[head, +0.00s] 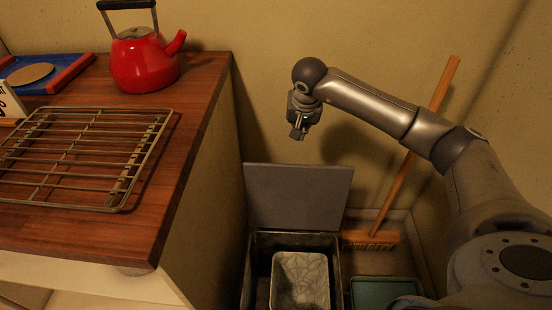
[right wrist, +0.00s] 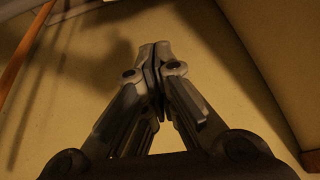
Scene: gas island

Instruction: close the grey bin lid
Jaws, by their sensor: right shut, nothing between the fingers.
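The grey bin (head: 337,243) stands on the floor right of the wooden counter, with a light marbled container (head: 300,280) inside it. Its flat grey lid (head: 298,195) is open and stands up at the back of the bin, near the wall. My right gripper (head: 297,133) hangs above the lid in the head view, apart from it, fingers pointing down. In the right wrist view its fingers (right wrist: 157,55) are together with nothing between them. The lid does not show in the right wrist view. My left gripper is not in view.
A wooden counter (head: 185,150) on the left holds a wire rack (head: 75,155) and a red kettle (head: 142,62). A broom (head: 415,135) leans on the wall at right. A teal container (head: 385,292) sits right of the bin.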

